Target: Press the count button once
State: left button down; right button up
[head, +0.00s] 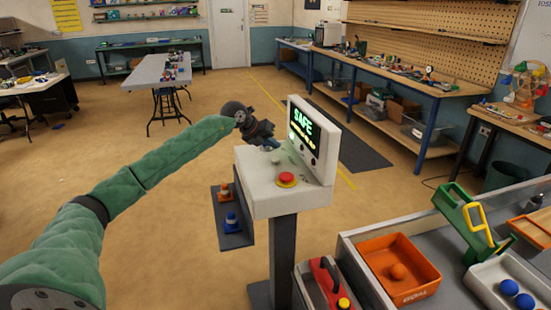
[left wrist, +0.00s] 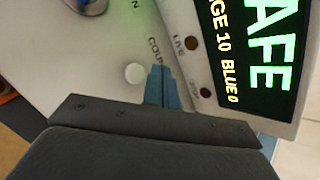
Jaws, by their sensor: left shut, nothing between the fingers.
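The pale control console (head: 262,203) stands on a dark post in the head view, with a lit screen (head: 303,124) reading SAFE. A red push button (head: 286,179) sits near its front edge. In the left wrist view, a small round white button (left wrist: 134,73) lies beside lettering that starts COU; the rest of the word is hidden by my fingers. My left gripper (head: 271,144) is over the back left of the console top, shut and empty. In the left wrist view its blue-grey fingertips (left wrist: 158,78) are just right of the white button. I cannot tell whether they touch the panel.
The upright screen housing (left wrist: 190,75) with small dark round fittings is close to the right of my fingers. An orange bin (head: 400,270) and a green frame (head: 462,225) stand on the bench at right.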

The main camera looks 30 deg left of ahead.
pick_arm(q)
jog(key=shift+r+p, duration=0.35)
jog(key=shift+r, duration=0.85)
